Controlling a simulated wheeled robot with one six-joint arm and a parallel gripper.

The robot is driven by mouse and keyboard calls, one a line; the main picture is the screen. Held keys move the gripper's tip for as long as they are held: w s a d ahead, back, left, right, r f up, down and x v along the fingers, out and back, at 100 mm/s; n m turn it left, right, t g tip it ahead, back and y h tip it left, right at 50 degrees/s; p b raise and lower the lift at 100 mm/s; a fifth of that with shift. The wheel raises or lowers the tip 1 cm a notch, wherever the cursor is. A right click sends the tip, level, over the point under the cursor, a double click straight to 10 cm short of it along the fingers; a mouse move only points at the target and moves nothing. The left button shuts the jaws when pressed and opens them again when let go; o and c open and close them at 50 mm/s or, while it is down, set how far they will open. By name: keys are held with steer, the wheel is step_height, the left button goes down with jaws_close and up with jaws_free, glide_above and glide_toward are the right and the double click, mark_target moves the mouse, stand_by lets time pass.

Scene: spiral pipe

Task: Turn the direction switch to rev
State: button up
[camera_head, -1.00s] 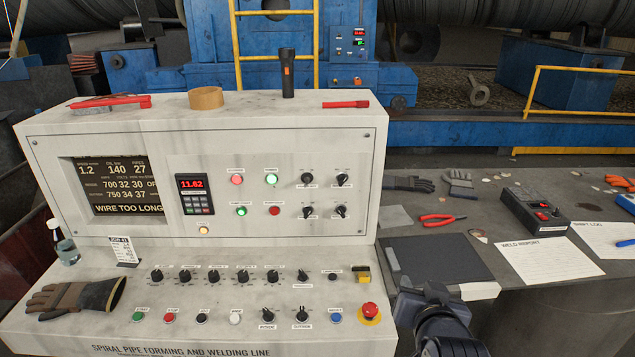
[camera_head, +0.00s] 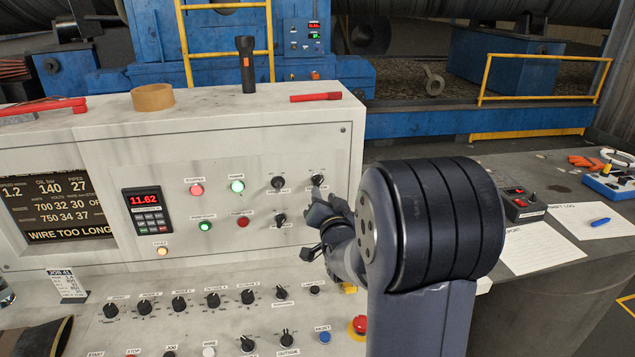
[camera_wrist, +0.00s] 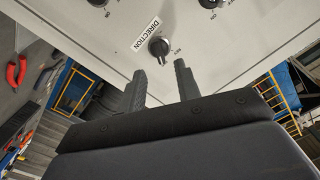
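The direction switch (camera_wrist: 158,47) is a small black rotary knob on the pale panel, with a "DIRECTION" label beside it and a small "REV" mark close by. In the head view it appears to be the upper right knob (camera_head: 317,180). My gripper (camera_head: 325,205) is just below and in front of it. In the wrist view my gripper (camera_wrist: 160,82) has its two dark fingers apart, with nothing between them. The fingertips point at the knob and appear short of it. I cannot tell the knob's exact setting.
Other knobs sit close by, such as the upper left one (camera_head: 278,183) and the lower left one (camera_head: 280,220). My arm hides part of the console's right side. A red emergency button (camera_head: 358,325) is below. The side table (camera_head: 545,175) is at right.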

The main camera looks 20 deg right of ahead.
mark_target(320, 184)
steer(key=shift+w+d+p, duration=0.2)
steer(key=shift+w+p, duration=0.1)
steer(key=shift+w, duration=0.7)
steer(key=shift+w+d+p, duration=0.2)
steer(key=shift+w+p, duration=0.1)
steer(key=shift+w, duration=0.75)
steer(key=shift+w+d+p, duration=0.2)
steer(key=shift+w+p, duration=0.1)
steer(key=shift+w, duration=0.7)
steer(key=c, duration=0.6)
